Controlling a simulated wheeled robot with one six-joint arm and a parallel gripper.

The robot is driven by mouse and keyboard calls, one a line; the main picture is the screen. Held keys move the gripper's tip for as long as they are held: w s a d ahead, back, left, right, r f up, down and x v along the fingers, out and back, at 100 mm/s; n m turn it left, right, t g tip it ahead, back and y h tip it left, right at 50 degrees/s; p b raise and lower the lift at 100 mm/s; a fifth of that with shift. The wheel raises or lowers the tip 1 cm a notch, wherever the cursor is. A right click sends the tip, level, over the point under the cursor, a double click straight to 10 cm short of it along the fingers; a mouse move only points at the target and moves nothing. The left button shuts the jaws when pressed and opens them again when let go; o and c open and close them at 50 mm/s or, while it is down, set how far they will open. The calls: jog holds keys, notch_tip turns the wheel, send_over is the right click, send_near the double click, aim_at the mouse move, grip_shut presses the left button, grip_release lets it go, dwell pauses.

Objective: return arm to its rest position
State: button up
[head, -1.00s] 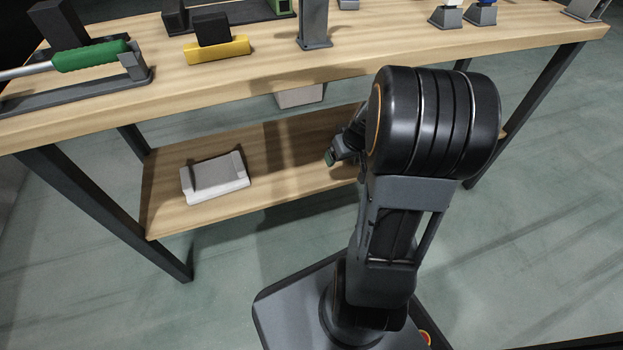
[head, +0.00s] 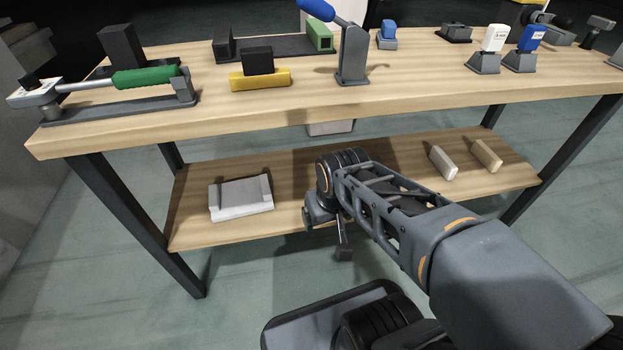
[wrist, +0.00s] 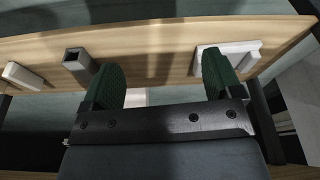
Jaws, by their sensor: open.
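My gripper (wrist: 162,78) shows in the wrist view with its two green pads spread wide and nothing between them. In the head view my arm is folded low in front of the table, and my gripper end (head: 310,217) is near the front edge of the lower shelf (head: 290,178), left of centre. The gripper is partly hidden there by my own wrist. A pale tray-like block (head: 240,198) lies on the shelf to the left of my gripper, apart from it.
Two small blocks (head: 442,162) lie on the shelf's right. Floor in front is clear.

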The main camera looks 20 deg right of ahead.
jog(key=w+p+v, duration=0.3)
jog(key=p+v, duration=1)
jog(key=w+r+p+v, duration=0.1)
jog(key=w+p+v, duration=0.2)
jog(key=p+v, duration=1)
jog(key=w+r+p+v, duration=0.1)
jog(key=w+p+v, duration=0.2)
jog(key=p+v, duration=1)
jog(key=shift+s+a+r+t, duration=0.2)
jog(key=shift+s+r+t, duration=0.2)
jog(key=shift+r, duration=0.25)
